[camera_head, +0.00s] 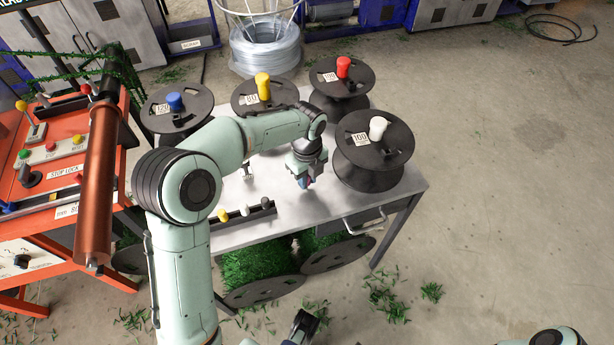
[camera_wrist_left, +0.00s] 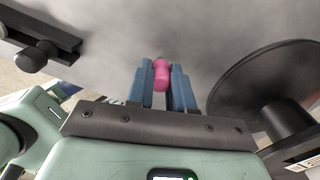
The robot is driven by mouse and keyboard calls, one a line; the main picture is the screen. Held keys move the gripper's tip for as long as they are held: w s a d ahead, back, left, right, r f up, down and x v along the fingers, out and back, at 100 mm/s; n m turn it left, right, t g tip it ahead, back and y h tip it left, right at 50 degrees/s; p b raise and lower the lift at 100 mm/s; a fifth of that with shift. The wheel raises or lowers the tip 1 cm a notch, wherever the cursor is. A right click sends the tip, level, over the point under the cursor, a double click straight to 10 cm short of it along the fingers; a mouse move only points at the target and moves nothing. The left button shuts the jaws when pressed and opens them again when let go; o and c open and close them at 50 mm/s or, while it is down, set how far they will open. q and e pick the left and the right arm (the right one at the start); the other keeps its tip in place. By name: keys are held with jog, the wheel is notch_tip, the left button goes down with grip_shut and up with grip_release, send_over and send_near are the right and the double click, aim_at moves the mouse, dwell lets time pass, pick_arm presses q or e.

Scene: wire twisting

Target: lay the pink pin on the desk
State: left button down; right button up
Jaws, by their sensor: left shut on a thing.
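The pink pin (camera_wrist_left: 161,74) stands out between the blue fingers of my left gripper (camera_wrist_left: 162,88) in the left wrist view. The gripper is shut on it. In the head view my left gripper (camera_head: 304,184) points down over the grey desk (camera_head: 318,208), just left of the spool with the white peg. There the pin is mostly hidden by the fingers. I cannot tell whether the pin touches the desk. A dark gripper end, seemingly my right one (camera_head: 304,324), shows at the bottom edge, away from the desk; its fingers are unclear.
Black spools with white (camera_head: 377,128), red (camera_head: 343,68), yellow (camera_head: 263,86) and blue (camera_head: 175,103) pegs stand on the desk. A dark rack (camera_head: 247,218) with small pins lies along the front edge. An orange machine (camera_head: 50,165) stands left. The desk's front right is bare.

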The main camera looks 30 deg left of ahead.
pick_arm(q)
jog(key=shift+f, duration=0.2)
jog(key=c, duration=1)
grip_release()
jog(key=shift+r, duration=0.15)
notch_tip(320, 180, up, 12)
jog(key=p, duration=0.2)
jog(key=shift+p, duration=0.3)
